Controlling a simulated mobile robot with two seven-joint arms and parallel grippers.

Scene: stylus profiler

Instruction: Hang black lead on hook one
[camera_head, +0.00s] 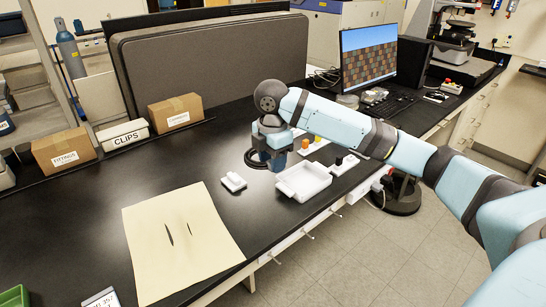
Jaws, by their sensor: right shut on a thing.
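The black lead (252,161) lies as a dark coil on the black bench, partly hidden behind my right gripper. My right gripper (273,164) points down at the bench top and is shut on the black lead; its fingertips are small and hard to make out. Several small pale hooks stick out along the bench's front edge, such as one hook (336,213), another hook (308,235) and a third hook (274,259). I cannot read which is hook one. My left gripper is not in view.
A white tray (320,188) stands just right of my right gripper. A small white block (233,182) lies to its left, and a cream sheet (145,230) with dark slits lies nearer.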

